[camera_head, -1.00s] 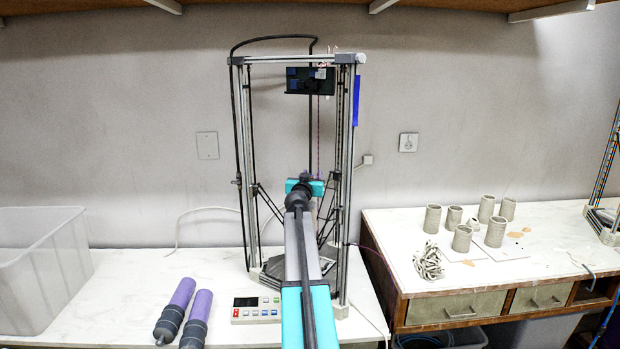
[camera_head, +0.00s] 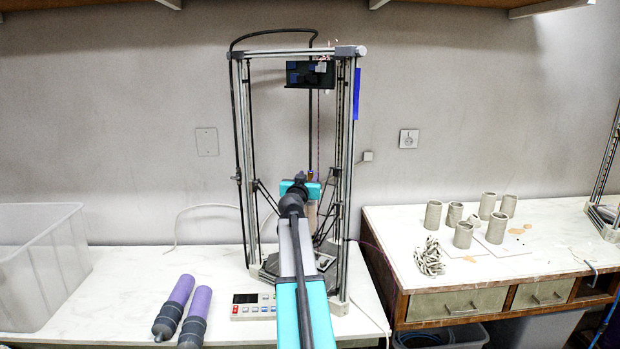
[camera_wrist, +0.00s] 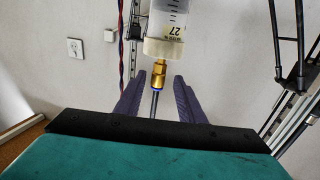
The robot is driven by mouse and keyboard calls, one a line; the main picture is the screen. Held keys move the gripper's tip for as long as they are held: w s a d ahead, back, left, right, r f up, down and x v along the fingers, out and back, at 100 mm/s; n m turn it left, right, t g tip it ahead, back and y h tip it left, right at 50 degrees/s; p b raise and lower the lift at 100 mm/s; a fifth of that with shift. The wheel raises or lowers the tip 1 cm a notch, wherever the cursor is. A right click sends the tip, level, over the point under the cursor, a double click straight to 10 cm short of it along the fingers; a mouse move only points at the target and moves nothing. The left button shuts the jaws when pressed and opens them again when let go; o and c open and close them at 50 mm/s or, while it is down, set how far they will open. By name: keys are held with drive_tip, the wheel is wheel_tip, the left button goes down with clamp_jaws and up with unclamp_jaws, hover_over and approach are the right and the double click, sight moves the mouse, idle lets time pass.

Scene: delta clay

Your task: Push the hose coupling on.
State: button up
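The wrist view is upside down. In the head view the brass coupling (camera_head: 311,175) is a small spot above my teal wrist, and the cartridge (camera_head: 312,213) is partly hidden behind my arm.
The printer frame's metal posts (camera_head: 349,150) and black rods stand close around my wrist. A control panel (camera_head: 254,306) and two purple cylinders (camera_head: 174,305) lie in front. A clear bin (camera_head: 40,262) is at left; clay cups (camera_head: 463,235) stand on the right table (camera_head: 402,270).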

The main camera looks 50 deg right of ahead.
drive_tip(key=b+v, duration=0.1)
drive_tip(key=v, duration=0.6)
drive_tip(key=shift+s+a+b, duration=0.2)
drive_tip(key=shift+b, duration=0.2)
idle(0.4)
